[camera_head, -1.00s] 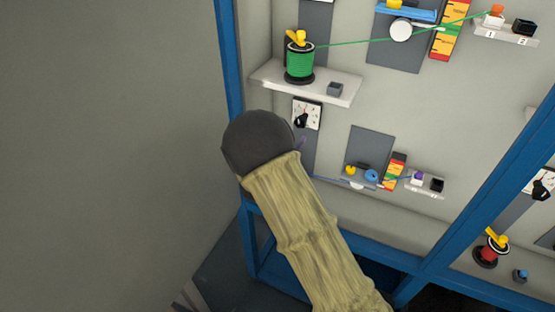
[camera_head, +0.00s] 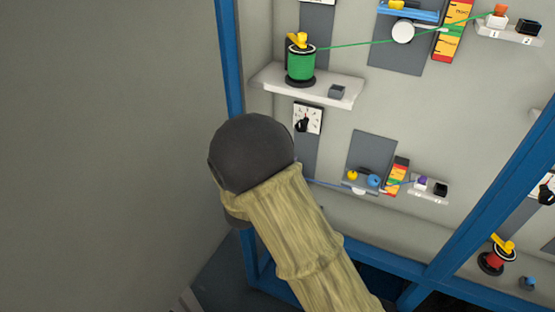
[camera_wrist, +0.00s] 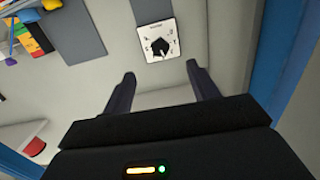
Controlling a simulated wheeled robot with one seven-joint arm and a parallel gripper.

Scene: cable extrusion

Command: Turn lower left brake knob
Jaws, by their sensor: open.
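A black knob (camera_wrist: 160,47) on a white square dial plate (camera_wrist: 146,42) shows at the top middle of the wrist view. In the head view the same knob (camera_head: 302,125) is on the wall panel below the green spool (camera_head: 300,63), just above my arm. My gripper (camera_wrist: 161,70) is open and empty. Its two fingers point toward the dial, and the knob appears between and beyond their tips, apart from them. The gap in depth is hard to judge. In the head view my arm hides the fingers and the area below the dial.
A white shelf (camera_head: 335,93) juts out above the dial. A blue frame post (camera_head: 229,70) stands close on the left. A lower shelf with a small striped scale (camera_head: 398,172) and a purple block (camera_head: 421,182) is to the right.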

